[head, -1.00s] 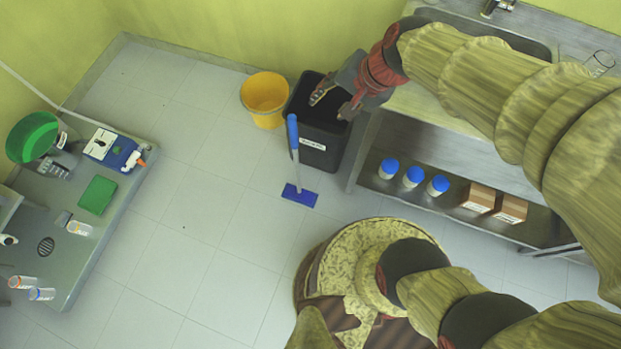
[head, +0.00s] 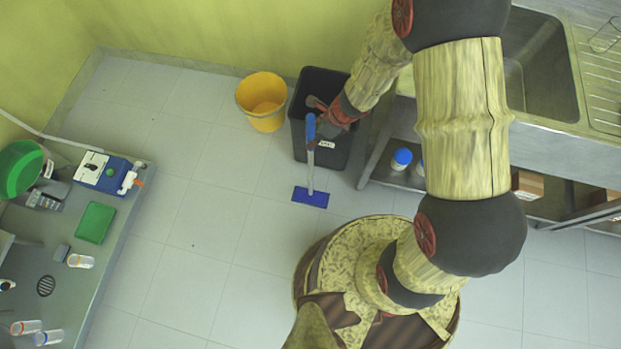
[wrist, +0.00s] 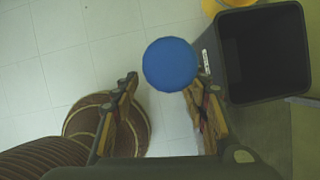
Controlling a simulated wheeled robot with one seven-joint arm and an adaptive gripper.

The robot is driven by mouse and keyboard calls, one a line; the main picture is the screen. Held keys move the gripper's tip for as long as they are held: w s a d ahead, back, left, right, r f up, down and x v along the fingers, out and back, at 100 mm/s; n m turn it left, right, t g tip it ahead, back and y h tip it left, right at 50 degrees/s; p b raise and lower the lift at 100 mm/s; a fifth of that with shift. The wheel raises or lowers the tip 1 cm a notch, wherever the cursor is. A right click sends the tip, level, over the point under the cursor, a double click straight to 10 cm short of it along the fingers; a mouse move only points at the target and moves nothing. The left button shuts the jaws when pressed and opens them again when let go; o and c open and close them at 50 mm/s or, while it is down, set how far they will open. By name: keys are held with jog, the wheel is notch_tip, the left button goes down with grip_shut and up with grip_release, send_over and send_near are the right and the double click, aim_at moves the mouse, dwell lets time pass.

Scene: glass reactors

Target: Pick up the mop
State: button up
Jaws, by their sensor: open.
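The mop (head: 311,162) stands upright on the floor in the head view, with a blue handle top, a pale shaft and a flat blue head. In the wrist view the round blue end of the mop handle (wrist: 169,64) shows from above, just ahead of and between the fingertips, nearer the right one. My gripper (wrist: 160,84) is open, with one finger on each side and nothing held. In the head view my gripper (head: 319,114) is right at the handle top, partly hidden by it and by my wrist. I cannot tell whether a finger touches the handle.
A black bin (head: 317,81) stands close behind the mop, and it fills the right of the wrist view (wrist: 262,50). A yellow bucket (head: 262,97) is left of it. A steel sink bench (head: 560,135) stands to the right. Floor left of the mop is clear.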

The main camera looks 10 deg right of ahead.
jog(key=shift+d+b+x, duration=0.2)
jog(key=shift+b+x, duration=0.6)
jog(key=shift+x, duration=0.7)
jog(key=shift+d+b+x, duration=0.15)
jog(key=shift+b+x, duration=0.65)
jog(key=shift+x, duration=0.7)
jog(key=shift+w+f, duration=0.2)
jog(key=shift+f, duration=0.1)
jog(key=shift+c, duration=0.7)
jog(key=shift+r, duration=0.1)
grip_shut()
